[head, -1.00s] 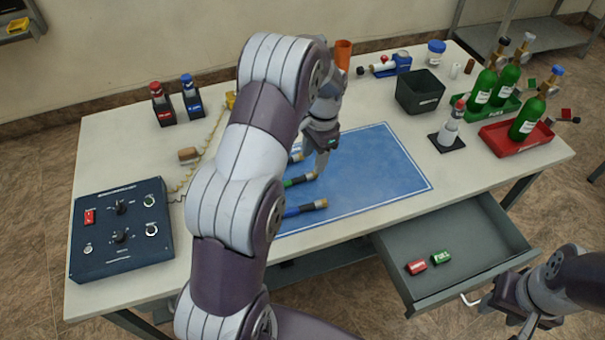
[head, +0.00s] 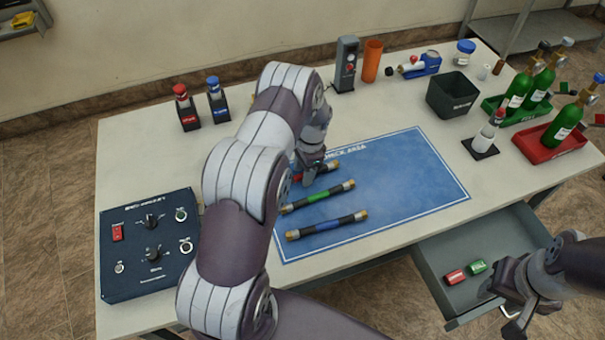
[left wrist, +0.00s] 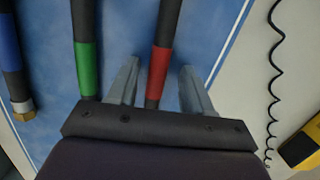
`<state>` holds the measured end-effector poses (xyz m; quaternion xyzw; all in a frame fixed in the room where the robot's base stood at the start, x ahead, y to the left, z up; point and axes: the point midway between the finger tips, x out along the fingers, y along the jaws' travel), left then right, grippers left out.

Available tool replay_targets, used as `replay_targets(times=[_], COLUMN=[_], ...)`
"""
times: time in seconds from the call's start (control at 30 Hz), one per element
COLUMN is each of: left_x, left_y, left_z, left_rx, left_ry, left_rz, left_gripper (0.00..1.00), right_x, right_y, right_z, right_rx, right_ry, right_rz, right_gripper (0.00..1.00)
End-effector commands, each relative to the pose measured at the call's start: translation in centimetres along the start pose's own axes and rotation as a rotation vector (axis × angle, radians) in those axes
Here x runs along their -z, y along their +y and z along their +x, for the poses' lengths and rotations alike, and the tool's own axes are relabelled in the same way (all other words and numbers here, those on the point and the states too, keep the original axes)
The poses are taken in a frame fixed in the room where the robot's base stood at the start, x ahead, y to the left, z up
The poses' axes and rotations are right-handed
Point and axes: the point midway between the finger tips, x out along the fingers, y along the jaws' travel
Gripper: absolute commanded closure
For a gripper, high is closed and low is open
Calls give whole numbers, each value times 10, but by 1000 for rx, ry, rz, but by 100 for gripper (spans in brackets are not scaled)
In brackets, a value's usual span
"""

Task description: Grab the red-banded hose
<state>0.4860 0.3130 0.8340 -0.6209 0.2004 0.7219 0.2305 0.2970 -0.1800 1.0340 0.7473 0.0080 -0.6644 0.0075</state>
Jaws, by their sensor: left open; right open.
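The red-banded hose (head: 329,167) lies at the back of the blue mat (head: 400,190), black with a brass end, partly hidden by my left gripper (head: 308,180). In the left wrist view its red band (left wrist: 160,62) lies between the two spread fingers of my left gripper (left wrist: 157,90), apart from both. I cannot tell how far the fingertips are above the mat. A green-banded hose (head: 318,196) and a blue-banded hose (head: 327,227) lie in front of it. My right gripper (head: 512,310) is open and empty near the open drawer.
A control box (head: 148,245) stands at the left. The open drawer (head: 455,250) holds a red and a green block. Green bottles (head: 564,122), a dark bin (head: 453,93) and a squeeze bottle (head: 488,132) stand at the right. The mat's right part is clear.

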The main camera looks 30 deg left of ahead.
Motion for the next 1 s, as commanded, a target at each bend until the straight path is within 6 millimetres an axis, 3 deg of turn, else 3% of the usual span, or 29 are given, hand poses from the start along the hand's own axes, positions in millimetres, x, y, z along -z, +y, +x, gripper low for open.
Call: replay_targets(times=[0.07, 0.2, 0.23, 0.67, 0.9, 1.0], left_x=[0, 0, 0, 0, -4, 12], left_y=[0, 0, 0, 0, -1, 10], left_z=[0, 0, 0, -4, -38, -53], left_rx=[0, 0, 0, 1, 4, 3], left_ry=[0, 0, 0, 1, 4, 2], left_rz=[0, 0, 0, 0, 0, 5], left_gripper=[49, 95, 100, 100, 100, 100], right_x=[0, 0, 0, 0, -1, -2], right_y=[0, 0, 0, 0, 0, 0], right_z=[0, 0, 0, 2, 11, 16], right_rx=[0, 0, 0, 0, 0, 0], right_ry=[0, 0, 0, 0, 0, 0], right_rz=[0, 0, 0, 0, 0, 0], right_gripper=[57, 57, 57, 57, 57, 57])
